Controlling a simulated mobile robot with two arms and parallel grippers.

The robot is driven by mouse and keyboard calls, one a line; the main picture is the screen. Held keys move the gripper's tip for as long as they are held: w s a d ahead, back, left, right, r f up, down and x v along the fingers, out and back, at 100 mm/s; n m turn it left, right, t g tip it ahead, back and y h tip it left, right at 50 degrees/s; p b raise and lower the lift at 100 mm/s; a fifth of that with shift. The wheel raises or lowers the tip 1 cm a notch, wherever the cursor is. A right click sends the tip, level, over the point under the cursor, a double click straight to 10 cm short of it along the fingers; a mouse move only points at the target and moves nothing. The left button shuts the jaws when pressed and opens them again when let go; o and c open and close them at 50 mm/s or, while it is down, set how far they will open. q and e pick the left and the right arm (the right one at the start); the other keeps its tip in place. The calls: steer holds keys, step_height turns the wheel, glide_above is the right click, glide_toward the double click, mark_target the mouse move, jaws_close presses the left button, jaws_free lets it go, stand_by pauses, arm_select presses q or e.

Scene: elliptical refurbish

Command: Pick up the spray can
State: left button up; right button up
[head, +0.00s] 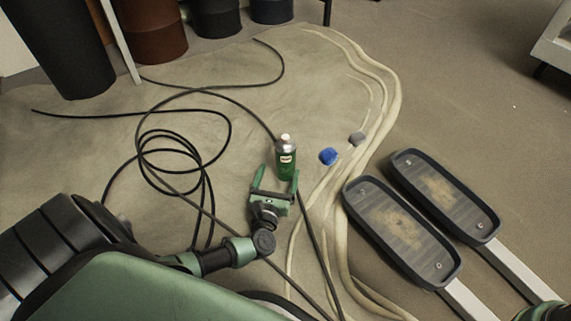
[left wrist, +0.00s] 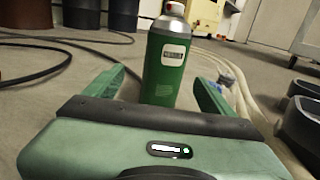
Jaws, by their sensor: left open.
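The spray can (head: 285,158) is green with a silver top and a red-tipped nozzle, and it stands upright on the floor. It also shows in the left wrist view (left wrist: 166,65), just beyond and between the fingers, with a pale label facing me. My left gripper (head: 277,180) is open, with its fingers pointing at the can. In the left wrist view the two green fingers (left wrist: 158,90) are spread to either side of the can's lower part, whose base is hidden behind the gripper body. I cannot tell whether the can is between the fingertips or a little past them. My right gripper does not show.
A black cable (head: 165,150) lies looped on the floor left of the can. Two dark elliptical pedals (head: 402,232) lie at the right. Dark containers (head: 215,15) stand behind.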

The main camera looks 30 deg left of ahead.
mark_target(283, 168)
arm_select(q)
steer(key=b+x, duration=0.2)
steer(key=x, duration=0.1)
steer(key=f+b+x, duration=0.1)
steer(key=shift+w+d, duration=0.15)
steer(key=shift+w, duration=0.3)
steer(key=shift+w+r+b, duration=0.2)
steer(key=shift+w+b, duration=0.1)
steer(key=shift+w, duration=0.05)
steer(key=shift+r, duration=0.1)
steer(key=c, duration=1.7)
